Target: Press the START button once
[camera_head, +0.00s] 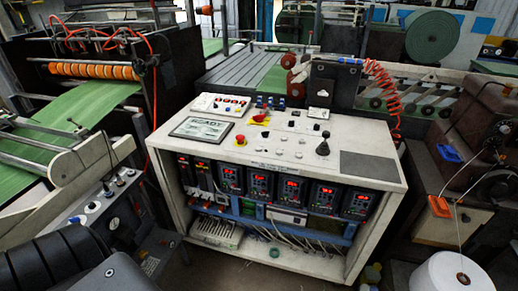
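A white control console (290,160) stands in the middle of the head view. Its top carries a tilted screen (202,128) with text that seems to read READY. Several small black and pale buttons lie further right, near a black knob (323,146).
Red-lit controllers (290,189) fill the console's open front. A smaller grey control box (105,200) with knobs stands at the left. A coiled orange hose (384,90) hangs behind the console's right. A brown machine (478,130) and white roll (450,274) stand at the right.

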